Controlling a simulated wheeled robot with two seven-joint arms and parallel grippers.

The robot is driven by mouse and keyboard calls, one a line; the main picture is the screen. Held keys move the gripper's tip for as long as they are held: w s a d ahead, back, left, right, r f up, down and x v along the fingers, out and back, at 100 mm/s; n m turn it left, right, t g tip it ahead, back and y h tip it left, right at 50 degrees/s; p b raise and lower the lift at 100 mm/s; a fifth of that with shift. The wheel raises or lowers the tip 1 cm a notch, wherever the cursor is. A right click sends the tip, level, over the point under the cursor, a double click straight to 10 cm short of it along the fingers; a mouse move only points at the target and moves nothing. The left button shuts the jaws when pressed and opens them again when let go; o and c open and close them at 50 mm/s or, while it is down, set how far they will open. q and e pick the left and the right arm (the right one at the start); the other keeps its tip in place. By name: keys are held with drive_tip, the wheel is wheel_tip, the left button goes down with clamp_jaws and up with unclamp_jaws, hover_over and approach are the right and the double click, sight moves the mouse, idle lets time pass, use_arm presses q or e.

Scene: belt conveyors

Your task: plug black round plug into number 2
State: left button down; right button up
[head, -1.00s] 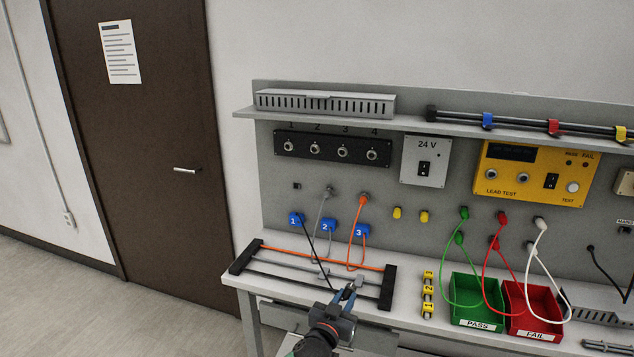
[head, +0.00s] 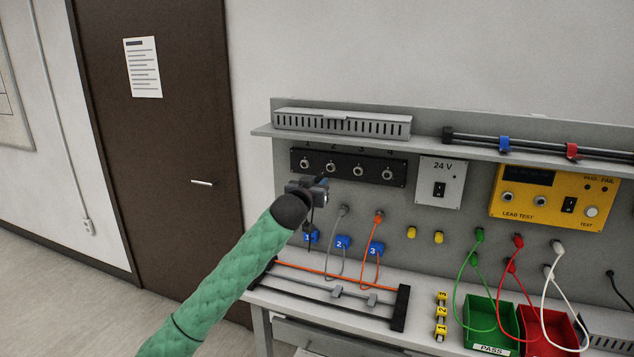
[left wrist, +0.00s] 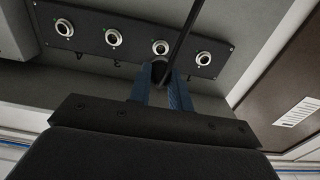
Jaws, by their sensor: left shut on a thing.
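The black panel (head: 348,168) carries a row of round sockets marked 1 to 4. Number 2 socket (head: 331,165) is second from the left in the head view; in the left wrist view it is second from the right (left wrist: 160,47). My left gripper (head: 323,184) is just below it, its blue fingers shut on the black round plug (left wrist: 158,70). In the left wrist view the plug's end appears close beside the number 2 socket, not clearly in it. The black lead (left wrist: 184,38) crosses that view between sockets 1 and 2. My right gripper is not in view.
Blue tags 1, 2 (head: 343,243) and 3 are below the panel, with grey and orange leads. A rack (head: 400,308) stands on the bench. The 24 V box (head: 440,182) is right of the panel, and a shelf (head: 264,131) runs above it.

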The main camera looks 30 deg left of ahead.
sight(323, 176)
use_arm(q)
drive_tip(key=shift+w+a+r, duration=0.1)
drive_tip(key=shift+w+r, duration=0.05)
drive_tip(key=shift+r, duration=0.05)
drive_tip(key=shift+x, duration=2.55)
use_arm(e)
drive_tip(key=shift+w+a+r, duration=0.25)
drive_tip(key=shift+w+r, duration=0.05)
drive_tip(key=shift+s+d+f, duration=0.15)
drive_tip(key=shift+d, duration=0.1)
use_arm(q)
drive_tip(key=shift+f+n+b, duration=0.1)
drive_tip(key=shift+n+b, duration=0.3)
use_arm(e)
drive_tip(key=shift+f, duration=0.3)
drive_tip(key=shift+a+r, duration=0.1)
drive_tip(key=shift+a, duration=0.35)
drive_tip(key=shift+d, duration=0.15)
